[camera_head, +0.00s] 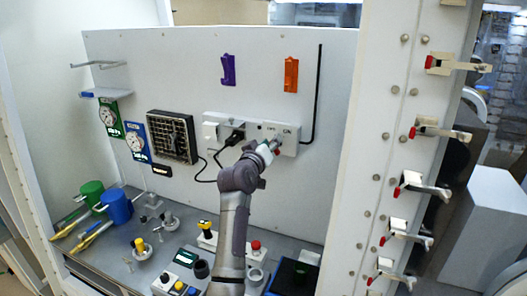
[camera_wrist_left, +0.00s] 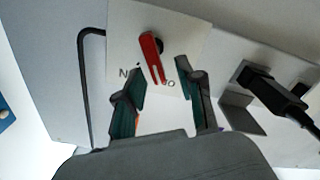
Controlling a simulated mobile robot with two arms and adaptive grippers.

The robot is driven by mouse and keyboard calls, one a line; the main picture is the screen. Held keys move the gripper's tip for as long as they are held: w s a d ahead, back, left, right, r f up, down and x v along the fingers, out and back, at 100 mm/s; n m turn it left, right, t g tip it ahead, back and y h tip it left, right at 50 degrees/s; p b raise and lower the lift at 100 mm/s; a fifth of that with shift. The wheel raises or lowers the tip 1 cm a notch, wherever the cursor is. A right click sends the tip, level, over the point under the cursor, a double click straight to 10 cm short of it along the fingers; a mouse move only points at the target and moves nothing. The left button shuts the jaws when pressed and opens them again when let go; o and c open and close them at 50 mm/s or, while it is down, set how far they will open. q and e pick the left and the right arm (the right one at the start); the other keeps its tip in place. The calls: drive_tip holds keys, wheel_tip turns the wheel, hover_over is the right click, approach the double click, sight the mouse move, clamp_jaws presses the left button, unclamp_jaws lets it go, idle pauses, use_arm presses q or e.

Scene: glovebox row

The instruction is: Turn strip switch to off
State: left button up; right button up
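The white power strip (camera_head: 214,118) is fixed to the grey back panel. ON and OFF lettering shows near its right end in the head view. In the left wrist view the strip switch (camera_wrist_left: 150,50) is a red lever on a dark pivot, on the strip's white face (camera_wrist_left: 185,25). The lever points down in that view and partly covers the lettering. My left gripper (camera_head: 273,145) is at the strip's right end. In the wrist view its open fingers (camera_wrist_left: 160,67) stand on both sides of the lever, with gaps visible. My right gripper is not in view.
A black plug (camera_head: 236,136) with a cable sits in the strip, left of my gripper. A black vent (camera_head: 172,137) and gauges are further left. Purple (camera_head: 228,70) and orange (camera_head: 291,74) holders hang above. Buttons and knobs crowd the bench below. A white post (camera_head: 365,150) stands right.

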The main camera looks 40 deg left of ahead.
use_arm(q)
drive_tip(key=v, duration=1.1)
idle(0.4)
